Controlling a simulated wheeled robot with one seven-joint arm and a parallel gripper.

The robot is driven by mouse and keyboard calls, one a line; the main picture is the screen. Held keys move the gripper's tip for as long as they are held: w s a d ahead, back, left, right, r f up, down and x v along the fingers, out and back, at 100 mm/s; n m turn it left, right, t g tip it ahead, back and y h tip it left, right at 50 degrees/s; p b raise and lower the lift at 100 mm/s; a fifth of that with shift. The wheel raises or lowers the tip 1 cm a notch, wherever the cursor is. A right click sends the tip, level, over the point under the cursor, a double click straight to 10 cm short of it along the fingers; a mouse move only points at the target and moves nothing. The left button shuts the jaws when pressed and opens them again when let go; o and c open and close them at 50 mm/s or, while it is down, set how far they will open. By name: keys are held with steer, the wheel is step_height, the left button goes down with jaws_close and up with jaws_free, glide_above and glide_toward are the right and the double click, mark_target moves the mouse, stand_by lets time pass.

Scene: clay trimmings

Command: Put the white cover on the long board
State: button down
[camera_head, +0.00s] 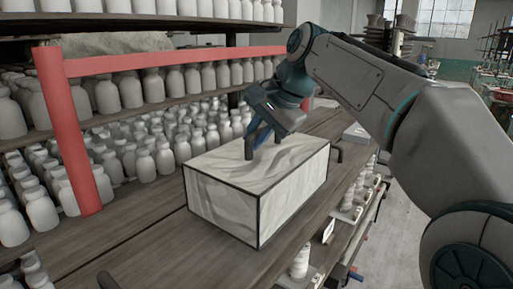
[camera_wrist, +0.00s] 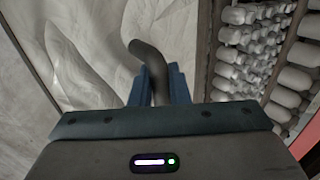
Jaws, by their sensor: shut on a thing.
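The white cover (camera_head: 223,201) is a box-shaped, marbled white piece with black edges, and its top fills the left of the wrist view (camera_wrist: 90,50). It stands level at the long wooden board (camera_head: 130,242); I cannot tell whether its underside touches the wood. My gripper (camera_head: 262,140) is over the far side of the cover's top. Its blue fingers (camera_wrist: 157,88) are shut on a dark curved handle (camera_wrist: 150,62) of the cover. The fingertips are partly hidden by the handle and the gripper body.
Shelves of many white bottles (camera_head: 145,163) line the left and back, behind a red frame (camera_head: 68,130). A dark bar (camera_head: 337,151) shows beside the cover's right end. More pieces stand on a lower shelf at right.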

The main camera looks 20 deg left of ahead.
mark_target(254, 154)
steer(key=shift+f, duration=1.6)
steer(key=shift+f, duration=0.15)
steer(key=c, duration=1.4)
jaws_free()
steer(key=shift+d+r, duration=0.2)
steer(key=shift+r, duration=0.3)
steer(key=v, duration=1.1)
steer(key=shift+s+r, duration=0.1)
steer(key=shift+s, duration=0.05)
